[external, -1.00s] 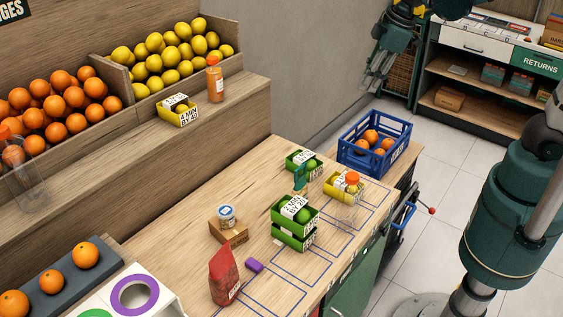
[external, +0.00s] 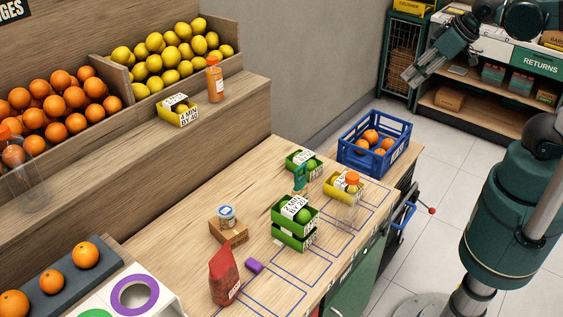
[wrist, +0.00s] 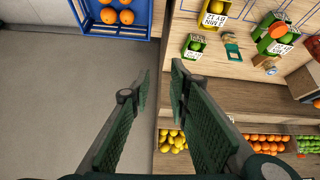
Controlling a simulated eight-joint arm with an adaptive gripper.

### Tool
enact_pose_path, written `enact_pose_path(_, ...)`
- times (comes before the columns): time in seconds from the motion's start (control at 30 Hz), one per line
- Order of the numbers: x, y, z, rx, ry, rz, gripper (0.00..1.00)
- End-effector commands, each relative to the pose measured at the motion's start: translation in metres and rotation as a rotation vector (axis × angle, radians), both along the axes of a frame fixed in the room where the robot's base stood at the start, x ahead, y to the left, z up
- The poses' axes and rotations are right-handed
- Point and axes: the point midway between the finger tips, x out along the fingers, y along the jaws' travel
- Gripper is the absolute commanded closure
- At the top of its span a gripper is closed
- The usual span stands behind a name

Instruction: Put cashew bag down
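A red bag (external: 224,277) stands upright on the wooden counter at its near end. It is the only bag I see, but I cannot read its label, so I cannot tell for sure that it holds cashews. A red shape is cut off at the right edge of the wrist view (wrist: 314,46); it may be the same bag. My gripper (external: 409,79) is raised in the air beyond the counter's far end, well apart from the bag. In the wrist view my gripper (wrist: 159,72) has its two fingers spread with nothing between them.
A blue crate (external: 376,160) of oranges stands at the counter's far end. Shelves (external: 485,110) stand behind. Blue outlined areas mark the front.

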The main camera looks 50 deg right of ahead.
Motion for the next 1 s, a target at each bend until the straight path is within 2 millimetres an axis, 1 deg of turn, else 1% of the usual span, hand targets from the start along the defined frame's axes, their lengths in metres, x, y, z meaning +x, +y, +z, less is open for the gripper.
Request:
enact_pose_path(0.07, -0.007, -0.005, -0.002, 0.014, -0.014, -0.033, 0.81)
enact_pose_path(0.23, -0.015, -0.011, -0.004, 0.034, -0.034, -0.074, 0.81)
enact_pose_path(0.73, -0.016, -0.012, -0.005, 0.039, -0.039, -0.085, 0.81)
enact_pose_path(0.87, -0.016, -0.012, -0.012, 0.039, -0.039, -0.085, 0.81)
enact_pose_path(1.0, -0.016, -0.012, -0.026, 0.038, -0.039, -0.084, 0.81)
